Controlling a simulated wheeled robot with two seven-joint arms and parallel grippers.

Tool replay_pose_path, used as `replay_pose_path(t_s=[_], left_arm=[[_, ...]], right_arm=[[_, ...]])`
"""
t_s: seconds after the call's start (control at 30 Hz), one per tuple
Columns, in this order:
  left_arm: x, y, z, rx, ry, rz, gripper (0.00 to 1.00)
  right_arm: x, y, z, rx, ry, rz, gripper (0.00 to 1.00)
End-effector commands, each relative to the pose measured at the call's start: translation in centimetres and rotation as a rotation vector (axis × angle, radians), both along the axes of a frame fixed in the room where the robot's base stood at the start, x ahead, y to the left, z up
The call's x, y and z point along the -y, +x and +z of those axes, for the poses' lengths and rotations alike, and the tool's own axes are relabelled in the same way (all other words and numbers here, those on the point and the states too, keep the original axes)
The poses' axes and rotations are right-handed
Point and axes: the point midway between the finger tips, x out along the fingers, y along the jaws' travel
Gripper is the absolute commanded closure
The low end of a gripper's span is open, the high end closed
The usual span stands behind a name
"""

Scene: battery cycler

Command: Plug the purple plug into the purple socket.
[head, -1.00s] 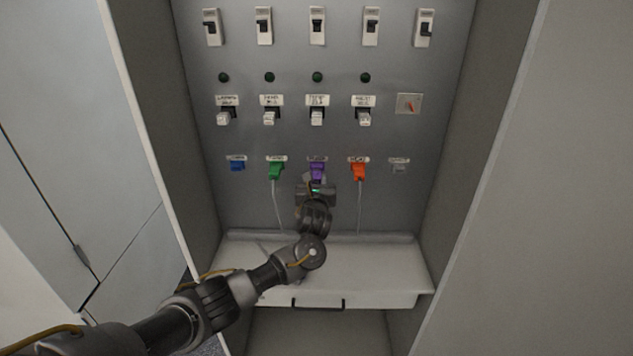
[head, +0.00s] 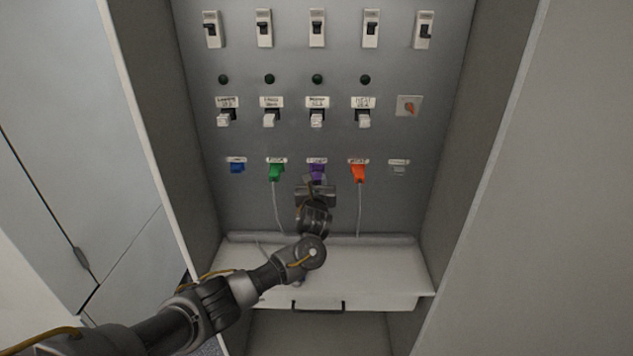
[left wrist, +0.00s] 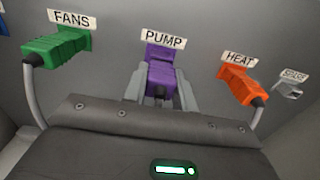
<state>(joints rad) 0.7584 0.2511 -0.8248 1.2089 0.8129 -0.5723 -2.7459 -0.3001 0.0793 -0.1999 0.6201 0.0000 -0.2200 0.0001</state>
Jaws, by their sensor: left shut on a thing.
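The purple plug (left wrist: 161,84) is between the two fingers of my left gripper (left wrist: 162,92), which is shut on it. In the left wrist view the plug is lined up with the purple socket (left wrist: 160,54) under the PUMP label and appears to meet it; I cannot tell how deep it sits. In the head view the purple parts (head: 317,170) show just above my left gripper (head: 316,182), in the middle of the lower socket row. The gripper body hides the plug's lower end and cable. My right gripper is not in view.
A green plug (head: 276,171) under FANS is to the left and an orange plug (head: 359,172) under HEAT to the right, both with hanging cables. A blue socket (head: 237,167) and a grey SPARE socket (head: 398,168) are at the ends. A shelf (head: 390,275) lies below.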

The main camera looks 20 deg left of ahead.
Motion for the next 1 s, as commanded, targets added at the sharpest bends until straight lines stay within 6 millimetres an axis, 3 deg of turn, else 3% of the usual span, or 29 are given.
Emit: replay_pose_path(t_s=[1.0], left_arm=[[-0.29,0.83,-0.05,0.001,0.001,0.0,0.86]], right_arm=[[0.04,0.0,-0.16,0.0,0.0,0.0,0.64]])
